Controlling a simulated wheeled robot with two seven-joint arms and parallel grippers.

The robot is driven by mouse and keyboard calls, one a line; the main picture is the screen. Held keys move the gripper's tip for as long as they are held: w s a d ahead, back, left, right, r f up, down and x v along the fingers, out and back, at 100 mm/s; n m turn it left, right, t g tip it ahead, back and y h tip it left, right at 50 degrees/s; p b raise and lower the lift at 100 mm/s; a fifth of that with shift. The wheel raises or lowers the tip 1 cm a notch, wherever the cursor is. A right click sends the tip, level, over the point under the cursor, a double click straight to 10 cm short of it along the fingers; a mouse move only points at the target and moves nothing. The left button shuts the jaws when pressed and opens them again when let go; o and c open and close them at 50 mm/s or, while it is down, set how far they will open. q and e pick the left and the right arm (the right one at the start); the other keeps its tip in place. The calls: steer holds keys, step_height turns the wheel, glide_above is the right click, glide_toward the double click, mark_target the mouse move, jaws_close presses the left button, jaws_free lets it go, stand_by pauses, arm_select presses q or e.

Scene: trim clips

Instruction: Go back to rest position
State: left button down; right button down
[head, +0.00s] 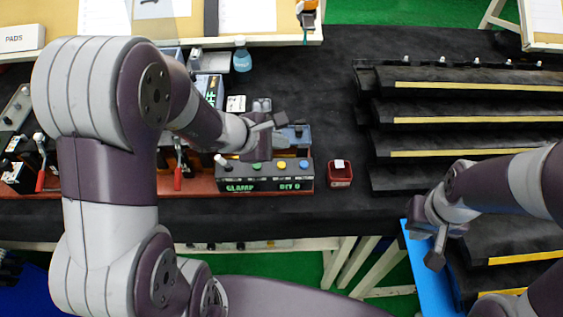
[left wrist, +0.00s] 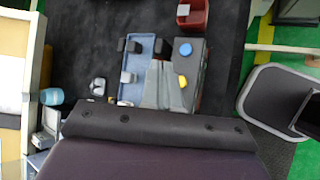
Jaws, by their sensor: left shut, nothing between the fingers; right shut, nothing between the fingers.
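My left gripper (head: 264,138) is above the workbench, over the blue fixture tray (head: 297,132) and behind the black button box (head: 265,184). In the left wrist view its grey fingers (left wrist: 165,88) are together with nothing between them, in front of the blue tray (left wrist: 137,85) and the button box (left wrist: 193,55). My right gripper (head: 436,240) is at the lower right, above the edge of a blue panel (head: 418,272) and beside the black racks. It is shut and looks empty. Its fingertips are small and partly dark in the head view.
A small red bin (head: 340,176) with a white piece in it stands right of the button box. Black stepped racks (head: 465,120) with yellow strips fill the right. Red-handled toggle clamps (head: 179,165) and a blue bottle (head: 242,57) are at left. The black mat between is clear.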

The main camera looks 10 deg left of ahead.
stand_by(0.3)
arm_select(q)
steer(key=s+a+m+g+y, duration=0.2)
steer(key=s+m, duration=0.4)
steer(key=m, duration=0.3)
steer(key=s+a+f+m+g+y, duration=0.1)
steer(key=s+a+m+g+y, duration=0.2)
steer(key=s+m, duration=0.4)
steer(key=m, duration=0.3)
steer(key=shift+a+f+m+g+y, duration=0.25)
steer(key=shift+f+m+g+y, duration=0.05)
steer(key=shift+g, duration=0.1)
